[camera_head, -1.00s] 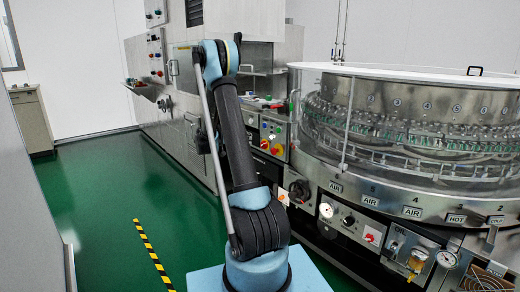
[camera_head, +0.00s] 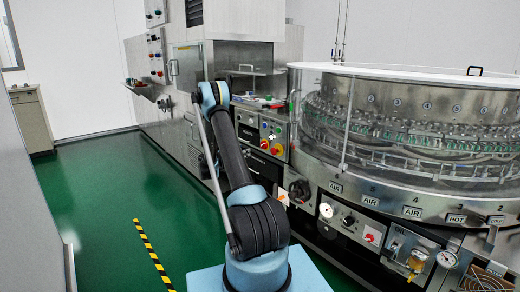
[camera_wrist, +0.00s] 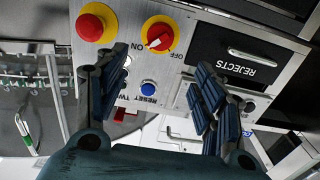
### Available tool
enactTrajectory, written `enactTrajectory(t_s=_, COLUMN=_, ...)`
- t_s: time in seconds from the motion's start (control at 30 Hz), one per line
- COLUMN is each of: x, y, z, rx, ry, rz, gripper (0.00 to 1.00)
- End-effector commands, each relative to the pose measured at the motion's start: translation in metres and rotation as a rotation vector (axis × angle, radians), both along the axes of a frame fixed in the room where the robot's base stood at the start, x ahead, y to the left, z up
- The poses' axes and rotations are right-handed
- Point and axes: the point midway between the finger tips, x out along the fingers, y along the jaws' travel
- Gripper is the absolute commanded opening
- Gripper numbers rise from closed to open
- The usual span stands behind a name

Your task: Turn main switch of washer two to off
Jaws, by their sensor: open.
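The main switch (camera_wrist: 159,36) is a red rotary knob on a yellow round plate, seen upside down in the wrist view, with ON and OFF lettering beside it. Its white mark appears to point toward the ON side. A label by the blue button (camera_wrist: 148,87) reads RESET TWO. In the head view the switch (camera_head: 264,144) shows small on the control panel (camera_head: 268,126). My gripper (camera_wrist: 160,75) is open and empty, its fingers apart on either side of the blue button in the picture, the switch beyond their tips. My arm hides the gripper in the head view.
A red mushroom button on yellow (camera_wrist: 95,24) sits beside the switch. A REJECTS drawer (camera_wrist: 240,62) with a handle is on the other side. The glass-covered rotary washer (camera_head: 420,120) stands to the right. Green floor (camera_head: 110,210) is free at left.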

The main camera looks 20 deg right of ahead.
Motion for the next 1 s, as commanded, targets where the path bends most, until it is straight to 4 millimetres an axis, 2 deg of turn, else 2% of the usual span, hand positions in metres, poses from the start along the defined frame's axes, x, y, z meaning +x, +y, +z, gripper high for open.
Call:
enactTrajectory(t_s=0.1, x=0.007, y=-0.022, z=0.0, rx=0.0, ry=0.0, rz=-0.003, gripper=0.62)
enactTrajectory(t_s=0.6, x=0.037, y=-0.104, z=0.0, rx=0.001, ry=0.001, rz=-0.003, gripper=0.62)
enactTrajectory(t_s=0.8, x=0.045, y=-0.126, z=0.0, rx=0.001, ry=0.001, rz=-0.002, gripper=0.62)
enactTrajectory(t_s=1.0, x=0.049, y=-0.135, z=0.0, rx=0.001, ry=0.001, rz=-0.001, gripper=0.62)
